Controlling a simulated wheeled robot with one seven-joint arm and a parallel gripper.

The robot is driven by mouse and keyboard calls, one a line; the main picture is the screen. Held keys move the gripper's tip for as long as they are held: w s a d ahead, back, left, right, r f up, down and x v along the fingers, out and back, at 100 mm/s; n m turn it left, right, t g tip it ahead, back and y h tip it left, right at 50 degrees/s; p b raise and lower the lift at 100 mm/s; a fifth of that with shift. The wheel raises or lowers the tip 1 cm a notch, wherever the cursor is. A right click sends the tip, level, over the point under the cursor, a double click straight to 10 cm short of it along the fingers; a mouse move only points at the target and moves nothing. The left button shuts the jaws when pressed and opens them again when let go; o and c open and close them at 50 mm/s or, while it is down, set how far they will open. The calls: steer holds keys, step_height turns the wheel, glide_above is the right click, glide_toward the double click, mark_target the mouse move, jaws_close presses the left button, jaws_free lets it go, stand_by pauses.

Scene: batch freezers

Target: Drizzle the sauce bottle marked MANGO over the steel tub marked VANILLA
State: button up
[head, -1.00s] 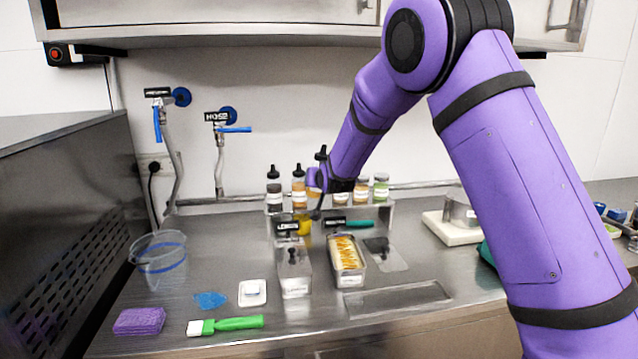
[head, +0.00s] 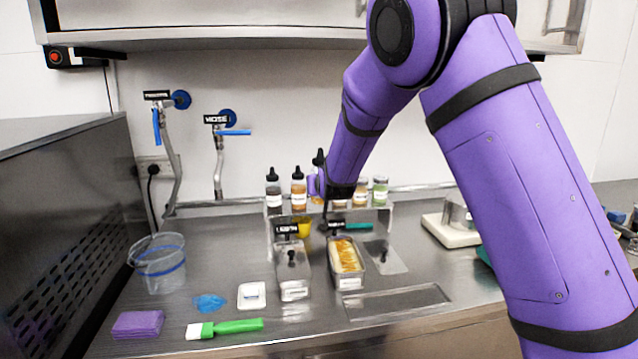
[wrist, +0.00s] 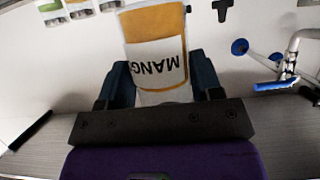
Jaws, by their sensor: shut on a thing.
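My gripper (wrist: 160,95) is shut on an orange sauce bottle (wrist: 155,25); its white label reads "MANG", upside down in the wrist view. In the head view my gripper (head: 320,187) is at the bottle shelf, and the held bottle's dark cap (head: 319,158) points up. The rest of the bottle is mostly hidden by my gripper there. An open steel tub (head: 348,284) stands on the counter in front of the shelf, with pale cream contents bearing orange streaks. Its label is too small to read, so I cannot confirm VANILLA. A lidded tub (head: 293,292) stands to its left.
The steel shelf (head: 385,213) holds other bottles, among them a dark one (head: 273,190) and an orange one (head: 298,188) left of my gripper. A clear bucket (head: 160,265), purple sponge (head: 138,324) and green brush (head: 238,326) lie at left. A white board (head: 450,232) is at right.

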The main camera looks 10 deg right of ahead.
steer(key=s, duration=1.1)
steer(key=shift+s+d, duration=0.2)
steer(key=shift+d, duration=0.25)
steer(key=shift+w, duration=0.1)
